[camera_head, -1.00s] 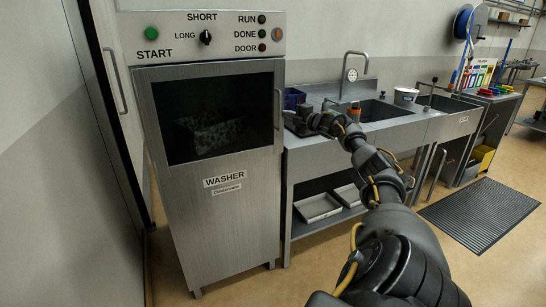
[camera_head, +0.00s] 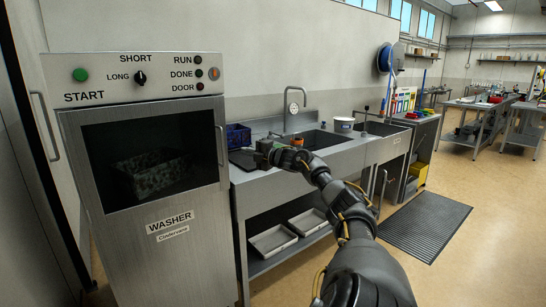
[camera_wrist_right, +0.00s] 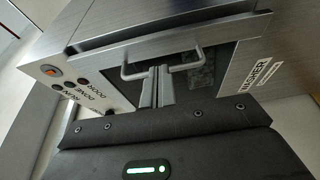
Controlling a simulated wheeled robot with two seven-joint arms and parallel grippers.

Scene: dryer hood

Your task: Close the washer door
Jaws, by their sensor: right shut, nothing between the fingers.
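The washer door (camera_head: 165,245) is a steel panel with a dark window and a bar handle (camera_head: 220,145) on its right edge. In the head view it sits nearly flush with the washer front; I cannot tell if it is fully closed. My right gripper (camera_head: 250,153) is to the right of the door, at handle height. In the right wrist view, the shut, empty fingers (camera_wrist_right: 157,84) point at the door near the handle (camera_wrist_right: 162,62). A dark strip runs along the door's edge there. My left gripper is out of view.
The control panel (camera_head: 140,77) is above the door. A counter with sinks (camera_head: 310,140) adjoins the washer on the right, holding a blue bin (camera_head: 238,135) and a white bucket (camera_head: 343,125). A dark mat (camera_head: 425,225) lies on the open floor. A wall and cabinet are at left.

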